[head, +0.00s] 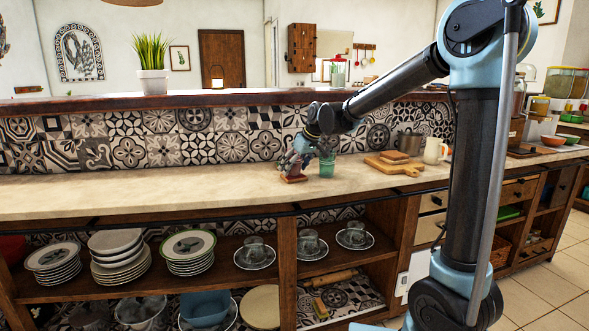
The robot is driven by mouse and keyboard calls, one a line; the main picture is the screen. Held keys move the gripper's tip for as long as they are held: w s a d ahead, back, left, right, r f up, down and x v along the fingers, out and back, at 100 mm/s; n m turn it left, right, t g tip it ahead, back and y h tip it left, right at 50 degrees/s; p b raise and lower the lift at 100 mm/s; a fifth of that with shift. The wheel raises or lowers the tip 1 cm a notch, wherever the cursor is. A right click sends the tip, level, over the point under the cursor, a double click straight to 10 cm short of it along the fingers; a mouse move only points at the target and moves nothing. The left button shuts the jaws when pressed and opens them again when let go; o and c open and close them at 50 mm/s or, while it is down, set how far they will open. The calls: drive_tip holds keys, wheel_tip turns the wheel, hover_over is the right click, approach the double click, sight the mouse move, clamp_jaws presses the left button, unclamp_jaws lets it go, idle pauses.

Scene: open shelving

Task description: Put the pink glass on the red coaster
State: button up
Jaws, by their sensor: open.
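The red coaster (293,178) lies on the pale counter near the tiled backsplash. My gripper (291,165) points down right over it, with its fingers open. A small pinkish shape, apparently the pink glass (291,168), shows between the fingers just above or on the coaster. The fingers hide most of it, so I cannot tell whether it touches the coaster. A green glass (327,165) stands upright just right of my gripper.
The counter (130,188) left of the coaster is clear. Stacked plates (190,247) and cups on saucers fill the shelf below.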

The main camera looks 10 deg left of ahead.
drive_tip(key=v, duration=1.2)
drive_tip(key=s+d+f+m+h, duration=0.1)
drive_tip(key=s+d+f, duration=0.1)
drive_tip(key=d, duration=0.5)
drive_tip(key=s+d+f+m+h, duration=0.1)
drive_tip(key=s+d+f+m, duration=0.1)
drive_tip(key=d, duration=0.5)
drive_tip(key=s+d+f+m+h, duration=0.2)
drive_tip(key=s+d+f+m, duration=0.2)
drive_tip(key=s+d+f, duration=0.6)
drive_tip(key=s+d+f+m+g+h, duration=0.1)
drive_tip(key=s+d+f+m, duration=0.4)
drive_tip(key=s+d+f, duration=0.6)
drive_tip(key=s+d, duration=0.3)
drive_tip(key=d, duration=0.2)
drive_tip(key=shift+s+h, duration=0.15)
drive_tip(key=shift+h, duration=0.25)
drive_tip(key=shift+f, duration=0.1)
